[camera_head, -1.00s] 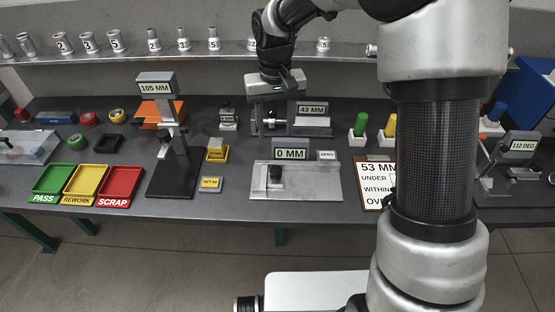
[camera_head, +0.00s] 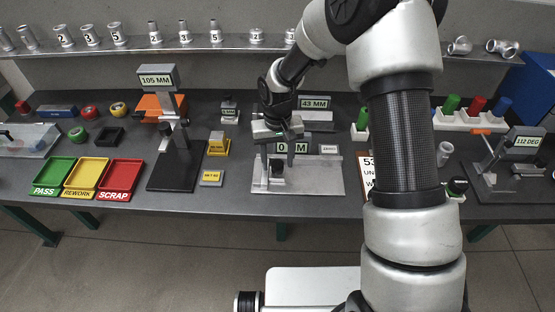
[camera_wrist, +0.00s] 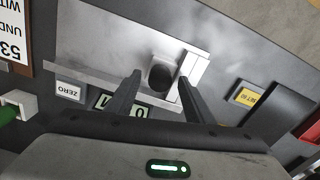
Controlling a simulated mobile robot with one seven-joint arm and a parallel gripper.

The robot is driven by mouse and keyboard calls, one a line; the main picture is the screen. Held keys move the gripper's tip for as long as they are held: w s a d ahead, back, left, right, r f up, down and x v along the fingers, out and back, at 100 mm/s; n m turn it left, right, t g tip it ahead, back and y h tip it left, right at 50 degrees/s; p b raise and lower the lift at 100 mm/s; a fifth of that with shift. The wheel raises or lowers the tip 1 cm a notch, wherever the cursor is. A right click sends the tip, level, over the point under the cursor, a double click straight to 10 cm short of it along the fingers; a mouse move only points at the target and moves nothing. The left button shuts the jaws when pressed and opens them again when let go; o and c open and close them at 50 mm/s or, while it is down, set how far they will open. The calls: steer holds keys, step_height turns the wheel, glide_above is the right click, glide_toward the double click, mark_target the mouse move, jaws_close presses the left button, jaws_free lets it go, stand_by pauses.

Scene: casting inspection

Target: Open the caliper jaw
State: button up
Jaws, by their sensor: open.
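The caliper (camera_head: 318,182) is a silver plate with a display and a dark jaw block (camera_head: 277,172) at its left end. Its display (camera_head: 302,148) is partly hidden by my gripper and seems to read 0 MM. My gripper (camera_head: 281,157) is open above the caliper's left part. In the wrist view my fingers (camera_wrist: 158,84) stand either side of a dark round knob (camera_wrist: 160,74), with a silver jaw piece (camera_wrist: 197,68) beside it. I cannot tell whether the fingers touch anything. The caliper plate (camera_wrist: 95,40) also shows there.
A ZERO button (camera_head: 330,149) sits right of the display. The 105 MM height gauge (camera_head: 174,176) stands to the left, and the 43 MM gauge (camera_head: 315,104) behind. A yellow block (camera_head: 211,178) lies just left. Bench in front of the caliper is clear.

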jaws_close()
steer(key=d, duration=0.7)
steer(key=shift+s, duration=0.1)
jaws_free()
steer(key=shift+r, duration=0.1)
step_height(320, 180, up, 17)
steer(key=p, duration=0.1)
steer(key=shift+r, duration=0.15)
